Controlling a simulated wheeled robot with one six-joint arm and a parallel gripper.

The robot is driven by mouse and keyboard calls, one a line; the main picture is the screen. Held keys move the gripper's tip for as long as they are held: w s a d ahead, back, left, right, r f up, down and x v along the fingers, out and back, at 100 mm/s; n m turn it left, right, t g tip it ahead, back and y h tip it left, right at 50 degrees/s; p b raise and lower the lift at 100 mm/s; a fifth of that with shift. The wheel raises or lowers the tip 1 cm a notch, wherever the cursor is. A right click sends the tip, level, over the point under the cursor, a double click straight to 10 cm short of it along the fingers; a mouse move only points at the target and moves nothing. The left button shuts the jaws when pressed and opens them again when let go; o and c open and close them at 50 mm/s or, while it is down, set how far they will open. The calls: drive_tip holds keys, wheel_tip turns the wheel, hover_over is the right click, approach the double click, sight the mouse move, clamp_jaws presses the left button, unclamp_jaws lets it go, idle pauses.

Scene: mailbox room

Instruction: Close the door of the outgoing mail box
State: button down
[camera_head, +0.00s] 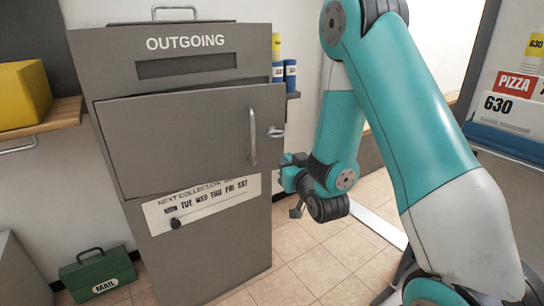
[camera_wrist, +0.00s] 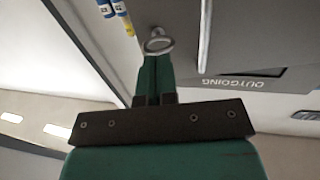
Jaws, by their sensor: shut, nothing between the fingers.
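The grey outgoing mail box (camera_head: 205,235) stands left of centre in the head view. Its door (camera_head: 180,140) looks slightly ajar, its right edge standing out past the cabinet's edge. A vertical bar handle (camera_head: 253,137) is on the door, and a small metal latch (camera_head: 277,132) shows at its right edge. My gripper (camera_head: 289,172) is low and right of the door; its fingers are hard to make out there. In the wrist view, my gripper (camera_wrist: 154,75) is shut and empty, its tips just short of or near a round metal fitting (camera_wrist: 158,42); contact is unclear.
A yellow box (camera_head: 22,92) sits on a wooden shelf (camera_head: 45,121) at left. A green mail box (camera_head: 98,274) is on the floor. Blue and yellow items (camera_head: 284,72) stand behind the cabinet. A blue-edged shelf or tray (camera_head: 508,140) is at right. Tiled floor (camera_head: 300,270) is open in front.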

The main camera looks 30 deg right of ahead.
sight(269, 140)
drive_tip(key=shift+w+f+b, duration=0.1)
drive_tip(key=shift+f+b, duration=0.2)
drive_tip(key=shift+b, duration=0.35)
drive_tip(key=w, duration=0.3)
drive_tip(key=w+d, duration=0.1)
drive_tip(key=w, duration=0.3)
drive_tip(key=w+d, duration=0.1)
drive_tip(key=w, duration=0.3)
drive_tip(key=shift+r, duration=0.3)
drive_tip(key=shift+w, duration=0.15)
